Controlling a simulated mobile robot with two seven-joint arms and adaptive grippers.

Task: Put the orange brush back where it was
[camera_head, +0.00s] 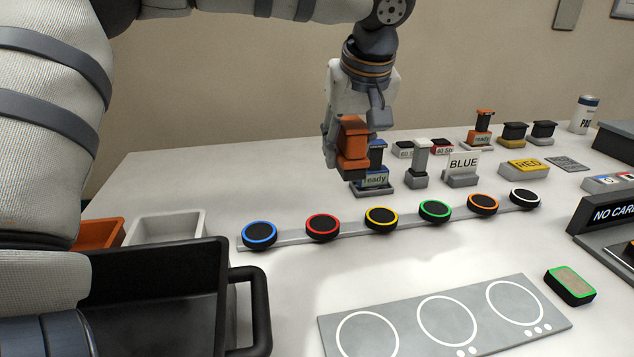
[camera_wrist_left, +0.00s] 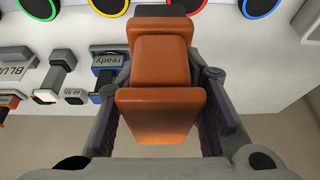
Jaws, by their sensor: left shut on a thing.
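The orange brush (camera_head: 352,138) is held by my left gripper (camera_head: 345,150) above the table at the back. In the left wrist view the brush (camera_wrist_left: 160,65) sits between the two fingers of my left gripper (camera_wrist_left: 162,112). In the head view it overlaps a stand labelled "ready" with a blue piece (camera_head: 377,152) on it. I cannot tell the exact height of the brush over the table. Another orange-topped piece (camera_head: 484,116) sits on a "ready" stand farther right. My right gripper is not in view.
A grey strip with several coloured-ring discs (camera_head: 381,218) lies in front of the stands. A black tray (camera_head: 258,300) is front left.

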